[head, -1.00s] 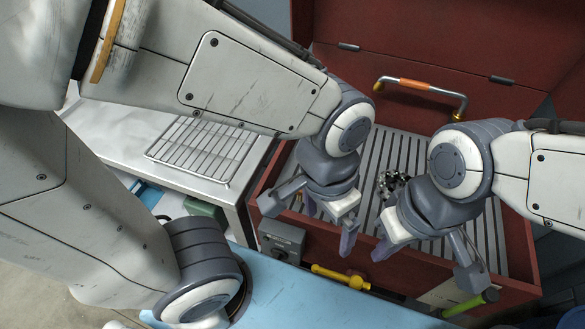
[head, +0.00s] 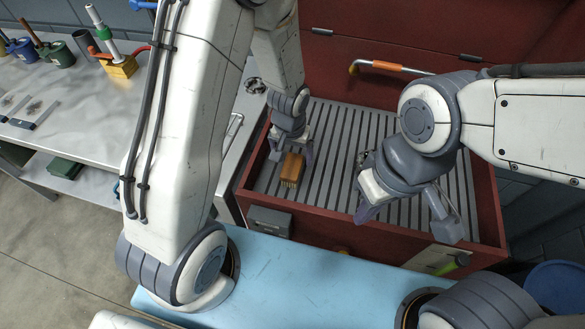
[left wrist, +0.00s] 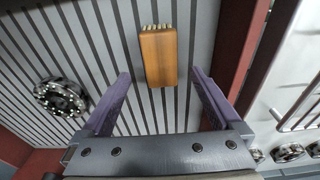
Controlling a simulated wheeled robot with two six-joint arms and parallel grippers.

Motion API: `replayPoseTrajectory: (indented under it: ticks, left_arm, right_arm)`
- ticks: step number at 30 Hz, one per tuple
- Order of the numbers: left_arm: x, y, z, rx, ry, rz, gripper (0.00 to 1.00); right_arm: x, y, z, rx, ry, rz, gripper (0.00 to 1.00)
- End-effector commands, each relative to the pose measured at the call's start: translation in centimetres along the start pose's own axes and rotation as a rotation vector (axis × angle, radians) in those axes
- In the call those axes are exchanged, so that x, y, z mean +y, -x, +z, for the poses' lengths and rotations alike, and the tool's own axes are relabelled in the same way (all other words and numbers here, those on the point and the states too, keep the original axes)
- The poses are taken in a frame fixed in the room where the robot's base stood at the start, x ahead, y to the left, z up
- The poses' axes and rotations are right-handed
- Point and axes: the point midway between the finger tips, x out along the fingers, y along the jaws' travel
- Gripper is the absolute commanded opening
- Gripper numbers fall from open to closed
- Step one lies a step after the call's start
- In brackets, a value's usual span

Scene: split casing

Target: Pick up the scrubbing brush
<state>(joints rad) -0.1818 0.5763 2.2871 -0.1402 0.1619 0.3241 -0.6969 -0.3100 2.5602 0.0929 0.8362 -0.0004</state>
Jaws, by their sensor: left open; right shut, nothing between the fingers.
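The scrubbing brush (head: 292,167) has a wooden orange-brown block and pale bristles. It lies on the slatted grey floor of the red casing, near the casing's left side. In the left wrist view the brush (left wrist: 158,57) is ahead of and between the two purple fingers, with bristles showing at its far end. My left gripper (head: 291,152) is open and empty, above and just behind the brush; its fingers also show in the left wrist view (left wrist: 160,98). My right gripper (head: 368,211) is shut and empty over the right part of the casing.
A dark ring-shaped part (left wrist: 60,98) lies on the slats beside the brush. The casing's red front wall (head: 330,228) stands before the slats. The raised red lid (head: 400,35) has an orange handle (head: 400,69). A metal bench (head: 75,105) with small pots is at left.

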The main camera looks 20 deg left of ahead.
Motion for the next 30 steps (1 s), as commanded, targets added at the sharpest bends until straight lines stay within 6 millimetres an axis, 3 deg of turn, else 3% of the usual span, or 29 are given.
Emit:
replayPoseTrajectory:
  ticks: [6, 13, 30]
  left_arm:
    - [-0.1, -2.1, 0.2, -0.003, -0.002, 0.000, 0.97]
    - [-0.1, -5.5, 0.3, 0.000, -0.001, 0.001, 0.97]
    - [-0.1, -5.8, 0.3, 0.001, -0.002, 0.001, 0.97]
  right_arm:
    - [0.0, -0.3, 0.0, 0.000, 0.000, 0.000, 0.00]
    - [0.1, -2.0, 0.1, 0.000, 0.000, 0.000, 0.00]
    - [0.1, -2.1, 0.1, 0.000, 0.000, 0.000, 0.00]
